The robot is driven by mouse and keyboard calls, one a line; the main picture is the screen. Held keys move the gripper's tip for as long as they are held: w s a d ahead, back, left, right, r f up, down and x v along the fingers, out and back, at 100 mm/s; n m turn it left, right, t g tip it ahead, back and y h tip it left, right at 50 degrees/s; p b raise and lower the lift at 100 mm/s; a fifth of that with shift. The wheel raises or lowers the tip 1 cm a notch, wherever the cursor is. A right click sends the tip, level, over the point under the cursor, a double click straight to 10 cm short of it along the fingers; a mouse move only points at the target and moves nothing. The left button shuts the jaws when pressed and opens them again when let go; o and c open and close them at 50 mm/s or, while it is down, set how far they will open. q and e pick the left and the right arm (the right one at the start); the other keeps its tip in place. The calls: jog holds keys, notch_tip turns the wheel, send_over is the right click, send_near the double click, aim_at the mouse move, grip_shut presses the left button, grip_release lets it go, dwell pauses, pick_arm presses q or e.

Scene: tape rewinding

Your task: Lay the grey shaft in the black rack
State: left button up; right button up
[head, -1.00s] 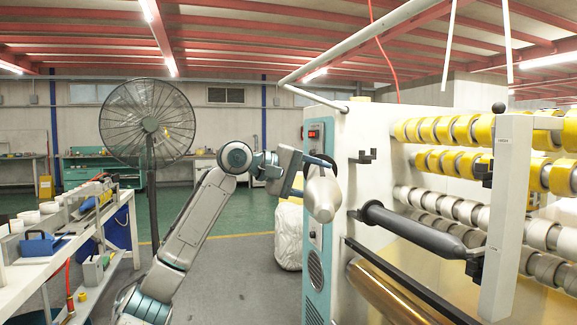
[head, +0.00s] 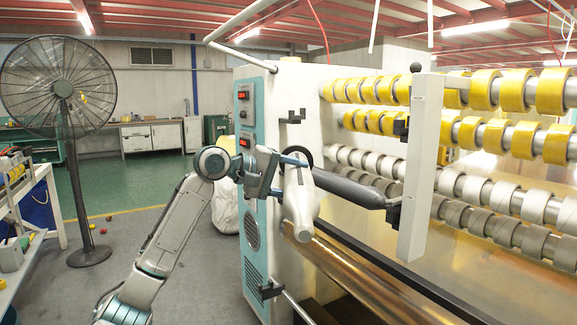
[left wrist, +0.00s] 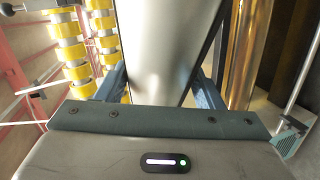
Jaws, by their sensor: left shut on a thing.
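The grey shaft (head: 300,205) is light grey with a tapered near end, and points toward the head camera, tilted slightly down. My left gripper (head: 292,163) is shut around it, and its blue fingers show on both sides of the shaft in the left wrist view (left wrist: 160,88). Two black brackets, which look like the black rack, sit on the machine: one on the white side panel (head: 292,117), one on the white post (head: 402,126). Both look empty, above and apart from the held shaft. The shaft's far end is hidden. My right gripper is not in view.
A black shaft (head: 350,188) lies behind the held shaft, reaching to a lower bracket at the white post (head: 418,170). Rows of yellow rolls (head: 500,90) and grey rolls (head: 480,188) fill the right. A fan (head: 60,95) stands left.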

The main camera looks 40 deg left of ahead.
pick_arm(q)
notch_tip(320, 180, down, 20)
jog(key=s+a+f+n+t+y, duration=0.1)
jog(key=s+a+n+t+y, duration=0.15)
jog(key=n+y, duration=0.2)
jog(key=s+d+f+y, duration=0.1)
jog(key=s+d+f, duration=0.1)
jog(key=s, duration=0.4)
jog(key=shift+d+f+n+y, duration=0.3)
jog(key=shift+f+n+y, duration=0.05)
jog(key=shift+f, duration=0.05)
jog(key=shift+f, duration=0.1)
